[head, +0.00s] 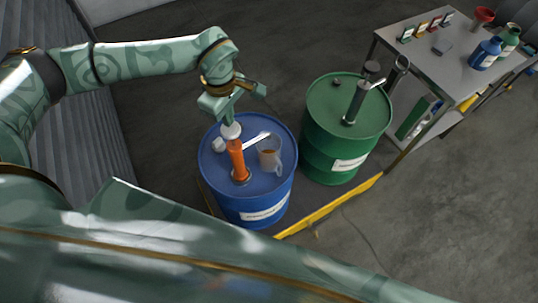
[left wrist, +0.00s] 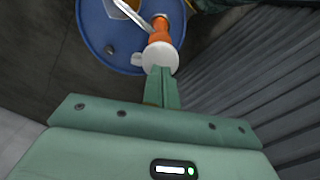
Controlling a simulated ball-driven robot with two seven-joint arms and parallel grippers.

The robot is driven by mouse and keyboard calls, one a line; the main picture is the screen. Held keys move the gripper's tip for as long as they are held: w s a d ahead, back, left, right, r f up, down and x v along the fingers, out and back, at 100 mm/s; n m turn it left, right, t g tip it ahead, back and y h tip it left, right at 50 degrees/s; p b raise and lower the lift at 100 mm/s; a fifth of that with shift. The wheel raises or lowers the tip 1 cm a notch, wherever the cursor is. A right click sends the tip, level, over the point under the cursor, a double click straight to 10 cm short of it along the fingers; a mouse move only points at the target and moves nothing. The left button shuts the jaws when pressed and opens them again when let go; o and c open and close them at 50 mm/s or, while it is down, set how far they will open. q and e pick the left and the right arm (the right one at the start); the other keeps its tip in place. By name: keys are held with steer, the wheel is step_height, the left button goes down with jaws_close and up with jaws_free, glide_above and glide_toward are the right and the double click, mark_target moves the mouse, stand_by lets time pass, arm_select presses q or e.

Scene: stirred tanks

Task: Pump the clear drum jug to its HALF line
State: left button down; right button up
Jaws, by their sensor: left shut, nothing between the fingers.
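The clear jug (head: 270,158) stands on the blue drum (head: 262,195), under the white spout (head: 257,138) of the orange pump (head: 237,160). Some amber-brown liquid shows in it; its level against any line is too small to read. The pump has a white knob (head: 231,131) on top. My left gripper (head: 229,119) is shut and empty, with its fingertips right at the knob from above. In the left wrist view the fingers (left wrist: 161,88) end at the knob (left wrist: 160,57); I cannot tell if they touch. The jug is partly cut off there. My right gripper is not in view.
A green drum (head: 325,155) with a dark pump (head: 357,98) stands to the right. A metal table (head: 455,70) with bottles (head: 486,53), small cards and a red funnel (head: 483,17) is at the upper right. A yellow floor edge (head: 330,207) runs in front. A corrugated wall is at left.

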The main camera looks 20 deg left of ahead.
mark_target(231, 134)
arm_select(q)
steer(key=shift+f, duration=0.15)
steer(key=shift+f+b, duration=2.25)
steer(key=shift+f, duration=1.5)
steer(key=shift+r, duration=0.15)
step_height(231, 134, up, 8)
steer(key=p, duration=0.7)
steer(key=shift+f, duration=0.25)
steer(key=shift+f, duration=0.1)
steer(key=shift+f+b, duration=0.95)
steer(key=shift+f, duration=0.3)
steer(key=shift+r+p, duration=1.2)
steer(key=shift+r, duration=0.15)
